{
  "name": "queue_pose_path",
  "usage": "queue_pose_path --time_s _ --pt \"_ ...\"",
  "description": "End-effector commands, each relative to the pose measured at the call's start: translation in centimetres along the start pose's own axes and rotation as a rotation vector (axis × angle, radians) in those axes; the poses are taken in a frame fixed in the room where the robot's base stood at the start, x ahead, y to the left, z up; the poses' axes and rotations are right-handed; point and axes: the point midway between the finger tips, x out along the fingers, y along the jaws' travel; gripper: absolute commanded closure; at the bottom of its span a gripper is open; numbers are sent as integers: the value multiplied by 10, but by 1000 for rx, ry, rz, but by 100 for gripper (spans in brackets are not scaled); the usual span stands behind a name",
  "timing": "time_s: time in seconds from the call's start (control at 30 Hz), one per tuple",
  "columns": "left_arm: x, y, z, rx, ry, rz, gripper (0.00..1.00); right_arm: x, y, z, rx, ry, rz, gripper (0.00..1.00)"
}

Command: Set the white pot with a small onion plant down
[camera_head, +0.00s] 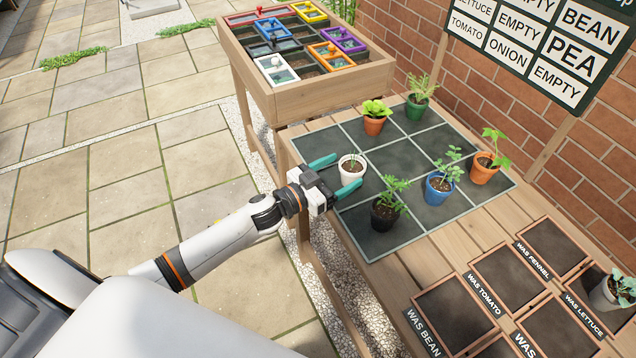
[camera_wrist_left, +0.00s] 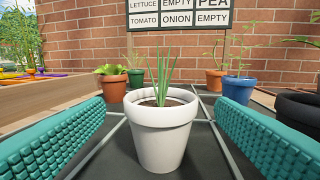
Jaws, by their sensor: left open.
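The white pot with a small onion plant (camera_head: 352,168) stands upright on the dark gridded mat (camera_head: 402,160), in the near-left part of the grid. In the left wrist view the white pot (camera_wrist_left: 162,130) is in the middle, with thin green onion leaves above its soil. My left gripper (camera_head: 336,176) is open, with one teal finger on each side of the pot. In the left wrist view its fingers (camera_wrist_left: 160,140) show gaps to the pot on both sides. My right gripper is not in view.
On the mat stand a black pot (camera_head: 384,215), a blue pot (camera_head: 438,190), orange pots (camera_head: 484,172) (camera_head: 374,125) and a green pot (camera_head: 415,110). A wooden planter box (camera_head: 330,92) stands at the back left. Labelled trays (camera_head: 455,312) lie front right, one holding a grey pot (camera_head: 608,293).

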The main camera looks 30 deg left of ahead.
Motion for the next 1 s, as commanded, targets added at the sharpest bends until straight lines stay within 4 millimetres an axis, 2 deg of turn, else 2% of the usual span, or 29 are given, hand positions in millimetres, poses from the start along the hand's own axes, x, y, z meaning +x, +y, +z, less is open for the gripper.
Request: queue_pose_path --time_s 0.03,0.2,0.4,1.0 --pt "-14 -1 -2 0 4 -1 21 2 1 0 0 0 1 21" --pt "-48 -1 -1 1 2 -2 21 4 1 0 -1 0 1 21" --pt "-70 0 -1 0 1 -1 21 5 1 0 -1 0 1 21" --pt "-75 0 0 0 0 -1 21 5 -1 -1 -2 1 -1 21"
